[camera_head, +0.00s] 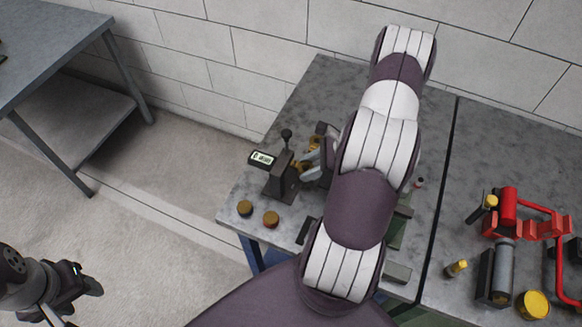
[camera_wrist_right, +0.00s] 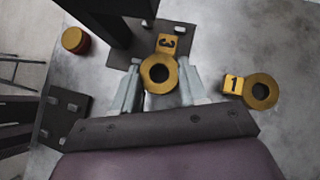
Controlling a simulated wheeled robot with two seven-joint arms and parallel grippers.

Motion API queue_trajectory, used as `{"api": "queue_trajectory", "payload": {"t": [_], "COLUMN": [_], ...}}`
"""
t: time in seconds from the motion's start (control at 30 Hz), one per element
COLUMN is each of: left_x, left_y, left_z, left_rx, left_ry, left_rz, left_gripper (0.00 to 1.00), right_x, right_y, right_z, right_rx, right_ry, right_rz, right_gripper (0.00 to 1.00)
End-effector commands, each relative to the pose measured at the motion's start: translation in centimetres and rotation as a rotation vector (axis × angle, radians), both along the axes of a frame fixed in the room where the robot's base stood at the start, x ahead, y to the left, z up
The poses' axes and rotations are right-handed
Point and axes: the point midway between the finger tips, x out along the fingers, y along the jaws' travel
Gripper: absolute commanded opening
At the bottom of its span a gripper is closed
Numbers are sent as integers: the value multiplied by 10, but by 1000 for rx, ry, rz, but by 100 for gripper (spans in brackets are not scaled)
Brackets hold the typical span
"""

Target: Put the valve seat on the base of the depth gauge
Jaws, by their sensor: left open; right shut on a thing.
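The depth gauge (camera_head: 283,175) is a dark stand with a lit display and a knob on top, near the left table's front-left edge. Its dark flat base (camera_wrist_right: 125,57) shows in the right wrist view. My right gripper (camera_head: 306,167) is shut on a brass ring-shaped valve seat (camera_wrist_right: 158,84) with a tag marked 3. The tag overlaps the base's edge in the wrist view; I cannot tell whether the seat touches it. Another brass seat marked 1 (camera_wrist_right: 262,92) lies to the right. My left gripper (camera_head: 88,284) is open and empty, low at the left, away from the table.
Two small brass-topped cylinders (camera_head: 258,214) stand at the table's front-left edge. My right arm hides much of the table's middle. Red pump parts (camera_head: 510,225) and a grey cylinder (camera_head: 503,265) lie on the right table. A grey bench (camera_head: 60,45) stands at far left.

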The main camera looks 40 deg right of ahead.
Motion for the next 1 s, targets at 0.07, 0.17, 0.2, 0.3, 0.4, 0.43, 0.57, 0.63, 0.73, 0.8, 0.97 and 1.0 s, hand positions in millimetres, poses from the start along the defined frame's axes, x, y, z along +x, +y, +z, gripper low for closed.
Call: {"api": "queue_trajectory", "payload": {"t": [0.07,0.17,0.2,0.3,0.4,0.43,0.57,0.63,0.73,0.8,0.97,1.0], "left_x": [0,0,0,0,0,0,0,0,0,0,0,0], "left_y": [0,0,0,0,0,0,0,0,0,0,0,0], "left_z": [4,6,9,16,20,20,18,18,15,13,15,15], "left_rx": [0,0,0,0,0,0,0,0,0,0,0,0], "left_ry": [1,1,1,1,1,1,1,1,1,1,1,1], "left_rz": [0,0,0,0,0,0,0,0,0,0,0,0], "left_gripper": [51,51,51,51,51,51,51,51,51,51,51,51], "right_x": [7,13,17,31,33,33,33,33,33,33,33,33], "right_y": [8,15,21,37,39,38,38,38,38,38,38,38], "right_z": [2,1,2,3,-10,-13,-16,-16,-19,-21,-19,-19], "right_rx": [2,2,2,2,3,3,0,0,0,0,1,1], "right_ry": [-1,0,0,0,1,0,-1,-1,-1,-1,-1,-1], "right_rz": [1,1,3,4,-1,-2,-2,-2,-2,-2,-1,-1], "right_gripper": [2,2,2,2,2,2,2,2,1,1,54,54]}}
